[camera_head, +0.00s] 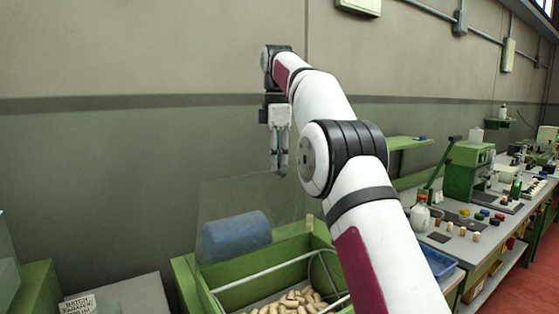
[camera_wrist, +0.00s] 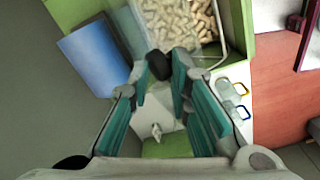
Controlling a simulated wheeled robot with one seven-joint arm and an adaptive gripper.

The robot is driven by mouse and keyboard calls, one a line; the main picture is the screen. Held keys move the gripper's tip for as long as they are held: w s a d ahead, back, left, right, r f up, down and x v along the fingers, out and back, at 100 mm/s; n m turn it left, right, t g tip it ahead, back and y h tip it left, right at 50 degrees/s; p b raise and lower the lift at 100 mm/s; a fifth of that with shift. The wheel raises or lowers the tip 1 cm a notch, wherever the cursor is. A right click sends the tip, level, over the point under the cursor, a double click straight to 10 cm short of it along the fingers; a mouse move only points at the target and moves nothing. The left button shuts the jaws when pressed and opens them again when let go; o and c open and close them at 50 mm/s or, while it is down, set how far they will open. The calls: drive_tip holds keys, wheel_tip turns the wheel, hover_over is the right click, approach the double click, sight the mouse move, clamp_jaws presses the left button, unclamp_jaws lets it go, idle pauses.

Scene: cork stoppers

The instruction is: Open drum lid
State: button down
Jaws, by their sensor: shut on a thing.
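The drum is a green-framed bin (camera_head: 188,279) with light cork stoppers (camera_head: 290,303) inside. Its lid looks like a clear panel (camera_head: 240,188), raised and tilted up at the back; its edges are faint. My gripper (camera_head: 279,168) is high above the bin, at the lid's upper right edge, pointing down. In the wrist view, my gripper (camera_wrist: 160,76) has its teal-padded fingers either side of a dark knob (camera_wrist: 159,65), closed on it. The corks (camera_wrist: 180,22) show beyond the knob. Where the knob joins the lid is not clear.
A blue cylinder (camera_head: 234,236) lies at the bin's back left, partly seen through the clear panel. A bench (camera_head: 460,246) with a bottle, coloured caps and a green machine (camera_head: 466,172) stands at the right. A wall is behind.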

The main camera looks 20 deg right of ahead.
drive_tip(key=shift+w+a+f, duration=0.1)
drive_tip(key=shift+w+f, duration=0.2)
drive_tip(key=shift+f, duration=0.3)
drive_tip(key=shift+w+a+f, duration=0.1)
drive_tip(key=shift+w+f, duration=0.15)
drive_tip(key=shift+f, duration=0.3)
drive_tip(key=c, duration=1.5)
unclamp_jaws()
drive_tip(key=shift+w+d+f, duration=0.1)
drive_tip(key=shift+d, duration=0.05)
drive_tip(key=shift+o, duration=1)
drive_tip(key=shift+w, duration=0.15)
drive_tip(key=shift+o, duration=0.4)
drive_tip(key=shift+c, duration=0.4)
drive_tip(key=shift+s+d, duration=0.1)
drive_tip(key=shift+s, duration=0.1)
